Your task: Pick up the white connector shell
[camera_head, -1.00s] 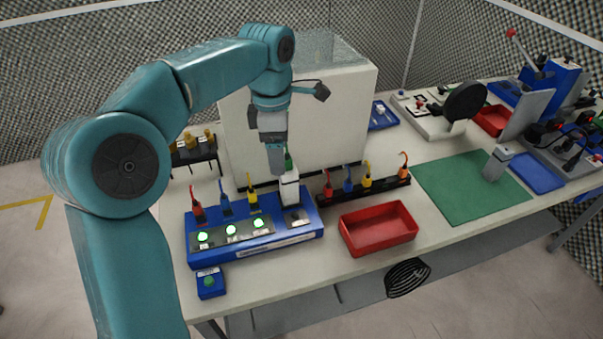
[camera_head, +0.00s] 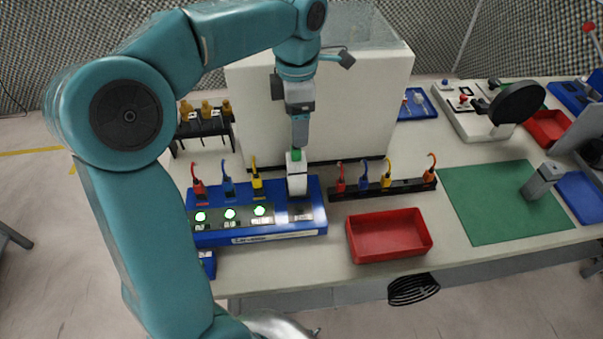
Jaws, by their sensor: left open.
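A white upright block (camera_head: 296,178) with a green top stands at the right end of the blue fixture (camera_head: 215,239); I cannot tell if it is the white connector shell. My left gripper (camera_head: 299,146) points down right above it, open. The fingertips are small, and I cannot tell whether they touch the green top. A small whitish piece (camera_head: 418,99) lies in the blue tray (camera_head: 427,114) at the back; its shape is too small to make out. My right gripper is not in view.
Red, blue and yellow plugs stand behind the fixture's lit green spots. A black rack (camera_head: 380,190) of coloured plugs and a red bin (camera_head: 388,256) are to the right. A large white box (camera_head: 250,110) stands close behind the gripper. The green mat (camera_head: 490,215) is mostly clear.

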